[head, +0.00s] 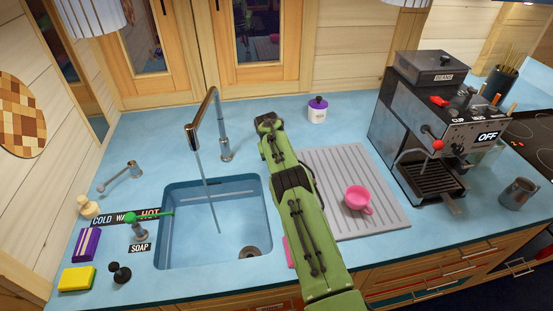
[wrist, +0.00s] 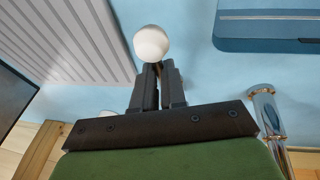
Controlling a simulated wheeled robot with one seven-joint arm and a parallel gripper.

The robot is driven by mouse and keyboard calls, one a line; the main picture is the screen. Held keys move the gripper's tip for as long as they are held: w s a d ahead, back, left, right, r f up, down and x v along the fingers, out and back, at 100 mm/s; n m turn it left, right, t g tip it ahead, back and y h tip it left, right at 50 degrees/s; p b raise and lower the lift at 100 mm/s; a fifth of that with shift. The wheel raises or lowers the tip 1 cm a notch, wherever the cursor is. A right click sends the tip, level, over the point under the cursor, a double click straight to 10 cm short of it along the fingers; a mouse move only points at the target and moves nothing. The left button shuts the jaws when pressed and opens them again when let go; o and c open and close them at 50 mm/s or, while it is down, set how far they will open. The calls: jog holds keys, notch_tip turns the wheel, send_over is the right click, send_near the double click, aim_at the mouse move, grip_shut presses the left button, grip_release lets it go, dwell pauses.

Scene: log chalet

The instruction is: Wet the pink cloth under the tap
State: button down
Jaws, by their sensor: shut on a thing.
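A strip of pink (head: 288,252), probably the pink cloth, shows at the counter's front, right of the sink. My arm hides the rest. The tap (head: 207,112) arches over the sink (head: 172,256), and a thin stream of water (head: 207,185) runs from its spout. My gripper (wrist: 157,67) is shut on a round white thing (wrist: 151,43) at its fingertips. It is over the counter behind the sink and drainboard, right of the tap base. In the head view my arm hides the fingertips and the white thing.
A pink mug (head: 357,198) stands on the grey drainboard (head: 390,220). A purple-lidded jar (head: 318,112) is behind. The coffee machine (head: 400,110) stands right. A yellow sponge (head: 76,279) lies front left.

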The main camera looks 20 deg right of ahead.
jog(key=shift+r, duration=0.1)
jog(key=c, duration=1.2)
grip_release()
jog(key=v, duration=1.5)
jog(key=shift+s+a+r+b, duration=0.1)
jog(key=shift+a+r+b, duration=0.05)
jog(key=shift+r+b, duration=0.2)
